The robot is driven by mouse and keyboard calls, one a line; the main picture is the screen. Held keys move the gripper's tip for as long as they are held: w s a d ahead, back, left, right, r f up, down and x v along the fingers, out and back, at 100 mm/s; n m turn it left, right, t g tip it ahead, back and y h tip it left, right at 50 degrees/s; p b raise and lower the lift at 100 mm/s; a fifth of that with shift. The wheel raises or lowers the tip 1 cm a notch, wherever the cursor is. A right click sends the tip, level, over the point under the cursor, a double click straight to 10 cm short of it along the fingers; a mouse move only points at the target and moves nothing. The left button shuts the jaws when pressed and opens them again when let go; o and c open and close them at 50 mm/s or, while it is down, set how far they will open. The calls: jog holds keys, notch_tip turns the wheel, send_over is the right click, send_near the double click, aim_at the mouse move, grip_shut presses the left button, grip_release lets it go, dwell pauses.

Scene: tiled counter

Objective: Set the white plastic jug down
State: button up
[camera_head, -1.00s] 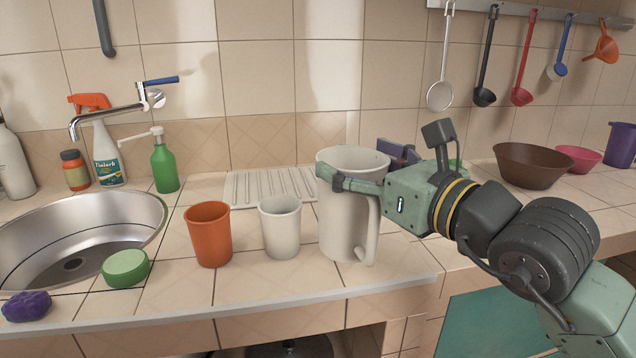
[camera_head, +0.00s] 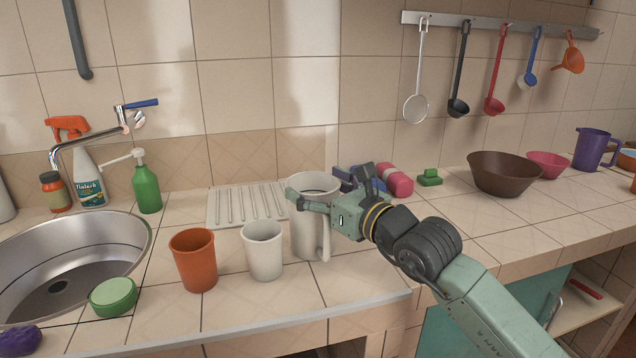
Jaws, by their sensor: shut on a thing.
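The white plastic jug (camera_head: 305,232) stands upright at the right of a white cup, over the tiled counter near its front edge. Its handle faces the front right. My gripper (camera_head: 318,192) reaches in from the right and is shut on the jug near its rim, one finger on the near side and the other toward the far side. The far finger is partly hidden. I cannot tell whether the jug's base touches the counter (camera_head: 345,284).
A white cup (camera_head: 262,251) and an orange cup (camera_head: 194,260) stand left of the jug. A ribbed white drainboard (camera_head: 226,207) lies behind. The sink (camera_head: 95,245) is at the left. A brown bowl (camera_head: 503,175) stands at the right, with bare tiles before it.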

jog(key=shift+f+b, duration=0.2)
jog(key=shift+b, duration=0.15)
jog(key=o, duration=1.7)
jog(key=b+v, duration=0.3)
jog(key=v, duration=0.9)
jog(key=shift+r, duration=0.2)
